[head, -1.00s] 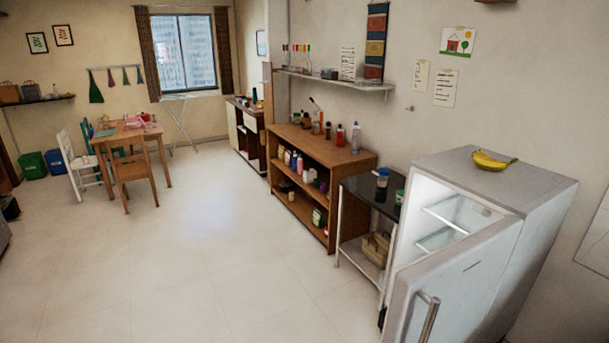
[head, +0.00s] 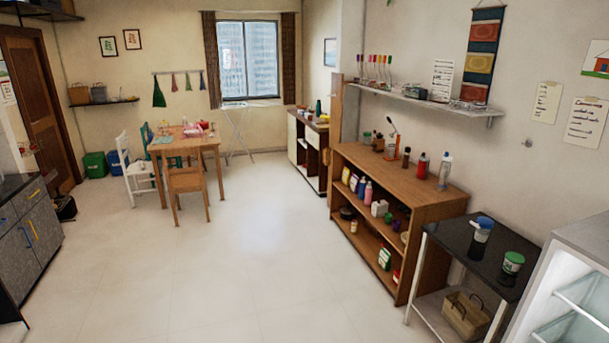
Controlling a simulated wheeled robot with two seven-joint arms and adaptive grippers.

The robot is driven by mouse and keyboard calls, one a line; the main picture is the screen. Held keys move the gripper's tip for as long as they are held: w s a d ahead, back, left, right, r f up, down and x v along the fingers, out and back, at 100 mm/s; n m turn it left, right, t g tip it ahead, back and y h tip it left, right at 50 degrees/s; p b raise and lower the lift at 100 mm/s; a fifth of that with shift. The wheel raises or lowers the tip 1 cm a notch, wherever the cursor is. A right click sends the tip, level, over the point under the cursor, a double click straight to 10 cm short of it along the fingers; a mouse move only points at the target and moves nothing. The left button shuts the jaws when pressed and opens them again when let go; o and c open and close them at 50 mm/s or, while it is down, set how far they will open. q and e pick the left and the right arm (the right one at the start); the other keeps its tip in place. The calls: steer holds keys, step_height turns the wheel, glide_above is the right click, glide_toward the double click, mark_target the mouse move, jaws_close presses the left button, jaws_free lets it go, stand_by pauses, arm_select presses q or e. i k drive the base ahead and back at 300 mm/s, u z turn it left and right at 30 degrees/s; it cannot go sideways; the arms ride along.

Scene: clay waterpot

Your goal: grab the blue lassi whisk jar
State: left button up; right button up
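A small jar with a blue top and a whitish body (head: 482,230) stands on the black top of a side table (head: 470,249) at the right in the head view. It looks like the blue lassi whisk jar, but it is too small to be sure. A green jar with a pale lid (head: 513,262) stands to its right on the same top, apart from it. Neither of my grippers is in view.
An open fridge (head: 580,285) stands at the lower right. A wooden shelf unit (head: 405,190) with bottles stands left of the side table. A basket (head: 466,313) sits on the table's lower shelf. A dining table with chairs (head: 186,140) is further back. The middle floor is clear.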

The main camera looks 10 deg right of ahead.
mark_target(481, 235)
steer(key=z, duration=0.15)
steer(key=i, duration=2)
steer(key=z, duration=1.25)
steer(key=i, duration=1.9)
steer(key=z, duration=0.8)
